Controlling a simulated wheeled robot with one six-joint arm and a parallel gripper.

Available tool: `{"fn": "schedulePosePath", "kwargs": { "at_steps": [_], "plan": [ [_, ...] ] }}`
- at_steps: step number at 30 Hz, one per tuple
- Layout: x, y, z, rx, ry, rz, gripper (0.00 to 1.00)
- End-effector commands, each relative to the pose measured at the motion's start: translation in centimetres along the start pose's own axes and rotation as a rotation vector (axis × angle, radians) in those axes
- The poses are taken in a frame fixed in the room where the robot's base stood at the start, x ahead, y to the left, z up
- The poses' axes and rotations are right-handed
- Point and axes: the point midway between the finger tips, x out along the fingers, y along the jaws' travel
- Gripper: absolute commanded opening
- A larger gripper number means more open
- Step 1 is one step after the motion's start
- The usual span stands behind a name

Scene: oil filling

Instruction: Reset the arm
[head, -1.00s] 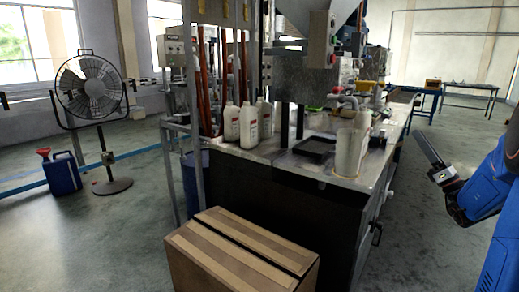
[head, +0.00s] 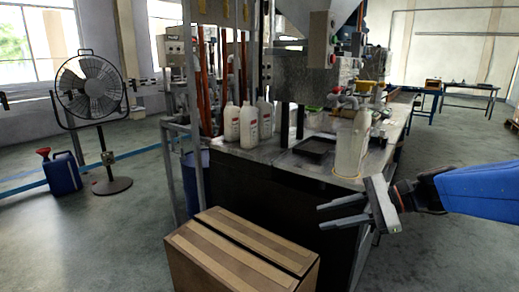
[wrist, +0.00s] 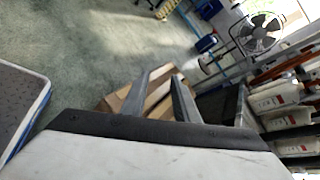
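My gripper (head: 343,215) is at the right in the head view, in front of the bench's right front corner, with its fingers pointing left. The two fingers are apart with nothing between them. In the wrist view my gripper (wrist: 160,90) also shows its two fingers apart and empty, with a cardboard box (wrist: 153,100) beyond them. My blue arm reaches in from the right edge of the head view. The gripper touches nothing that I can see.
The cardboard box (head: 240,255) stands on the floor before the bench (head: 270,160). White bottles (head: 248,125) and a larger pale container (head: 352,148) stand on the bench. A fan (head: 92,92) and blue jug (head: 62,175) are at the left. Floor at the right is clear.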

Motion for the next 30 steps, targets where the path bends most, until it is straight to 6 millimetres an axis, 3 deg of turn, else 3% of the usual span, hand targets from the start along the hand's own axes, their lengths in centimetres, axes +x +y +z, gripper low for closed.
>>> {"fn": "schedulePosePath", "kwargs": {
  "at_steps": [1,6,12,15,22,30],
  "plan": [
    [0.4,2.3,0.4,-0.076,0.051,0.057,0.27],
    [0.3,9.0,-0.4,-0.344,0.226,0.252,0.27],
    [-2.0,15.2,-2.3,-0.689,0.414,0.478,0.27],
    [-3.8,17.2,-3.4,-0.869,0.503,0.589,0.27],
    [-7.7,19.3,-5.2,-1.216,0.664,0.801,0.27],
    [-9.4,19.6,-5.8,-1.355,0.727,0.889,0.27]
  ]
}}
